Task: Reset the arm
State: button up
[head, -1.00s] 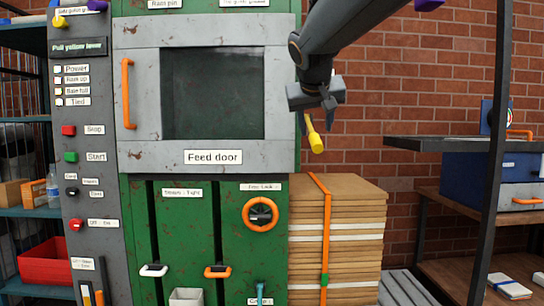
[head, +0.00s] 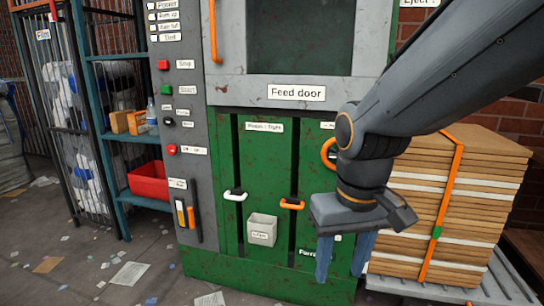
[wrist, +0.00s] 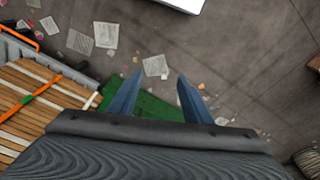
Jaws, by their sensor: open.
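My gripper (head: 341,258) hangs in front of the lower right part of the green machine (head: 264,164) in the head view, fingers pointing down. Its two blue-grey fingers are apart with nothing between them. In the wrist view my gripper (wrist: 158,90) is also open and empty, above the littered floor. My arm reaches down from the upper right and hides part of the machine's front and most of the orange ring handle (head: 328,152).
A strapped stack of flat cardboard (head: 415,215) stands right of my gripper on a grey pallet (head: 395,288). A small grey bin (head: 262,229) is on the machine's front. A blue shelf with a red bin (head: 148,181) stands left. Papers litter the open floor at the lower left.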

jog(key=s+a+f+g, duration=0.1)
jog(key=s+f, duration=0.2)
jog(key=s, duration=0.3)
jog(key=d+r+m+p, duration=0.2)
jog(key=d+r+p, duration=0.6)
jog(key=p, duration=0.7)
jog(key=shift+w+r, duration=0.15)
jog(key=shift+w, duration=0.3)
jog(key=shift+d, duration=0.1)
jog(key=shift+c, duration=0.6)
dwell(2.3)
